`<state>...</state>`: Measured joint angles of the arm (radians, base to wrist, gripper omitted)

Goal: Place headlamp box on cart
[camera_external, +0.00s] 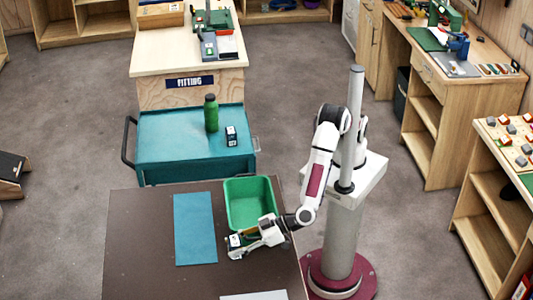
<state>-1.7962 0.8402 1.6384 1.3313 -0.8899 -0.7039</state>
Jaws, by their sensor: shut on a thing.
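My gripper (236,250) is low over the dark brown table, just in front of the green bin. It is shut on a small white-and-dark box (235,240), which I take to be the headlamp box. The gripper partly hides it, and its label is too small to read. I cannot tell whether the box touches the table. The teal cart (165,150) stands beyond the table's far edge, with a dark handle at its left. A green bottle (211,114) and a small black-and-white item (231,136) stand on its top.
The green bin (250,202) stands on the table (140,245) between my gripper and the cart. A flat blue mat (195,228) lies to its left. The cart top's left half is clear. A wooden bench (160,60) marked FITTING stands behind the cart.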

